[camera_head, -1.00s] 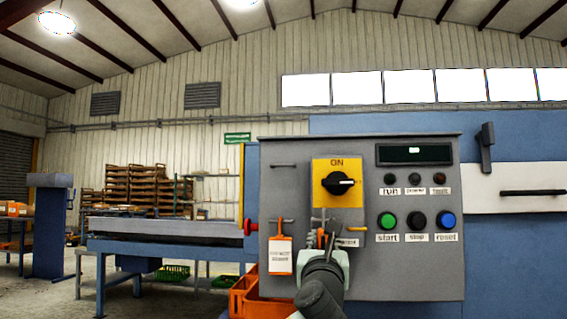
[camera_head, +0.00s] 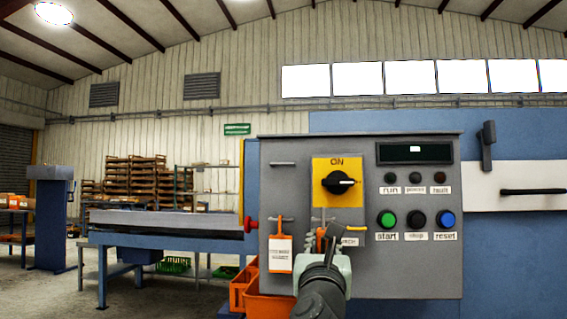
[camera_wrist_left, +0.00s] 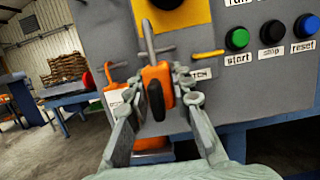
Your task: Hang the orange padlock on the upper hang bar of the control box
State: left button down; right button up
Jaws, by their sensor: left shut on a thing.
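The grey control box (camera_head: 400,275) faces me, with a yellow ON switch plate (camera_head: 338,200). A short upper hang bar (camera_head: 283,163) is at the panel's upper left and looks empty. My left gripper (camera_wrist_left: 157,88) is shut on the orange padlock (camera_wrist_left: 153,74), in front of the panel below the switch. The padlock is upright, its grey shackle (camera_wrist_left: 147,32) up, with a dark oval part in front. The shackle overlaps a lower bar (camera_wrist_left: 160,52) in the left wrist view; I cannot tell whether they touch. In the head view the padlock (camera_head: 321,240) is partly hidden by the gripper. My right gripper is not in view.
An orange-framed tag (camera_head: 280,253) hangs from a bar left of my gripper. A yellow peg (camera_wrist_left: 208,53) and several buttons lie to its right. Orange crates (camera_head: 268,302) stand below the box. A red knob (camera_head: 250,225) is at the box's left edge.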

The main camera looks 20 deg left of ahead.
aim_at(322, 246)
pick_arm(q)
jog(key=shift+s+d+p, duration=0.3)
jog(key=shift+s+p, duration=0.05)
jog(key=shift+s, duration=0.75)
jog(key=shift+s+d+p, duration=0.25)
jog(key=shift+s+p, duration=0.05)
jog(key=shift+s, duration=0.75)
jog(key=shift+r, duration=0.1)
